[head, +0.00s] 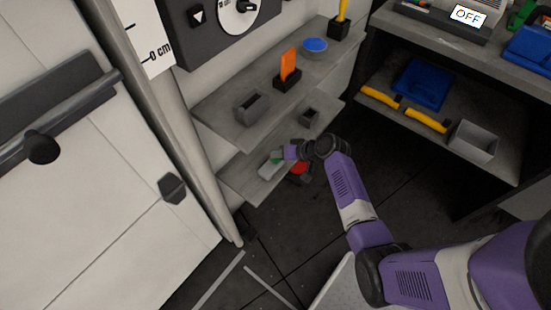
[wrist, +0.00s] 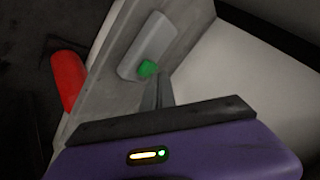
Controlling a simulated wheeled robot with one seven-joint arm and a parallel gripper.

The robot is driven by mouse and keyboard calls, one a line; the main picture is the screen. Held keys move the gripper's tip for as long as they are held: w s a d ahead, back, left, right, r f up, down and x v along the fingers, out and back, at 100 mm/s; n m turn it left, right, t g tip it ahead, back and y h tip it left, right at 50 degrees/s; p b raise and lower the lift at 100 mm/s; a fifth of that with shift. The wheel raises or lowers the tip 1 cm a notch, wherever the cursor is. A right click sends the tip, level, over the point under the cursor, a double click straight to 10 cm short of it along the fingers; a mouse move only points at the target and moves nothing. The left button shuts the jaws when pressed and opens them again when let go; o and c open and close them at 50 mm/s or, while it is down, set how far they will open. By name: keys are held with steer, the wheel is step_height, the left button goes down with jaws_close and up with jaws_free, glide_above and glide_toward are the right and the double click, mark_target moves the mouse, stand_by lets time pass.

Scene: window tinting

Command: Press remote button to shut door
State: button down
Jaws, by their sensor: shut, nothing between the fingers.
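The remote (head: 268,171) is a small light-grey box on the lower wall shelf. It also shows in the wrist view (wrist: 145,45), with its green button (wrist: 147,69) near one end. My gripper (wrist: 158,80) is shut and empty, its fingertips right beside the green button. I cannot tell whether they touch it. In the head view my gripper (head: 282,154) reaches over the lower shelf, partly covering the remote's far end. A white door (head: 75,210) with a dark bar and knob stands at the left; I cannot tell whether it is fully shut.
A red object (head: 299,168) is beside the remote, at the shelf edge. The upper shelf (head: 215,103) holds an orange item (head: 289,65), a blue disc (head: 314,45) and grey holders close above my gripper. A workbench (head: 420,40) stands at the right. The dark floor between is open.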

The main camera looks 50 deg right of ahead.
mark_target(278, 160)
steer(key=shift+f+b, duration=0.45)
steer(key=shift+f, duration=0.05)
stand_by(0.4)
steer(key=shift+r, duration=0.1)
steer(key=shift+r+p, duration=0.8)
steer(key=shift+r, duration=0.1)
step_height(278, 160, up, 5)
steer(key=p, duration=0.4)
steer(key=shift+d, duration=0.1)
stand_by(0.9)
